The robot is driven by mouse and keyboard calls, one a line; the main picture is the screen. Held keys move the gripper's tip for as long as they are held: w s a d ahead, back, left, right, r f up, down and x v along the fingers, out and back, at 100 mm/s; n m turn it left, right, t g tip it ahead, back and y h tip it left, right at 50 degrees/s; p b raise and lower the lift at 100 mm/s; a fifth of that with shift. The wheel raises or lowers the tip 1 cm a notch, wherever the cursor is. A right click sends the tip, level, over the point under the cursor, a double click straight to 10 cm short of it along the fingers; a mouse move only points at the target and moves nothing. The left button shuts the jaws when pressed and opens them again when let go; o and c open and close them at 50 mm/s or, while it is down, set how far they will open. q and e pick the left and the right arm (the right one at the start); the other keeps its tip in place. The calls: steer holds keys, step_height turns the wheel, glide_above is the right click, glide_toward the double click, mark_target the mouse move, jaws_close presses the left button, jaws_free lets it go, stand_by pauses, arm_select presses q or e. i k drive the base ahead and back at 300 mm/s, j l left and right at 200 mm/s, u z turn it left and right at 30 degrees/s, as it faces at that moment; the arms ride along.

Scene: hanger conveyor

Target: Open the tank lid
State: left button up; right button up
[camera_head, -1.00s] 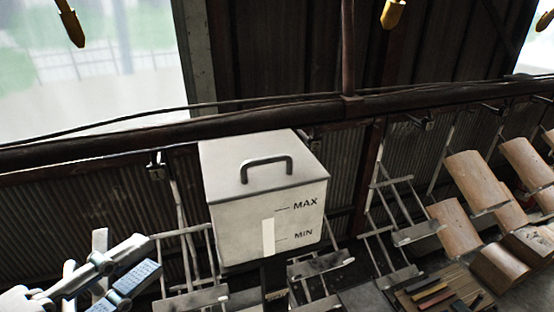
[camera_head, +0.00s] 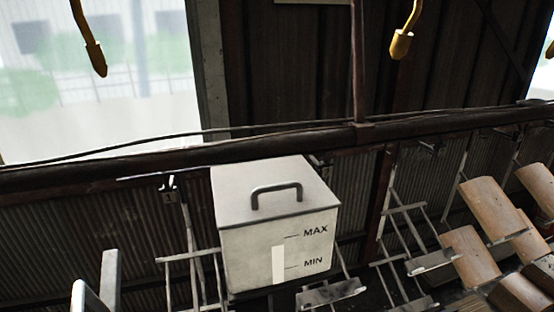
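The tank (camera_head: 306,258) is a pale grey box with MAX and MIN marks and a white level strip on its front. It stands at the lower middle of the head view. Its flat lid (camera_head: 235,183) lies shut on top. A dark arched handle (camera_head: 276,190) stands on the lid. Grey parts of my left gripper (camera_head: 97,288) stick up at the lower left edge, well left of the tank and below the lid. They touch nothing that I can see. The rest of this gripper is cut off, so its opening is unclear. My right gripper is not in view.
A dark horizontal rail (camera_head: 90,174) with cables runs behind the tank. Metal hanger frames (camera_head: 190,250) hang on both sides of it. Curved tan panels (camera_head: 493,207) stand at the right. Yellow hooks (camera_head: 402,44) hang above. The space above the lid looks clear.

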mark_target(253, 192)
steer(key=k+j, duration=1.05)
steer(key=k, duration=0.2)
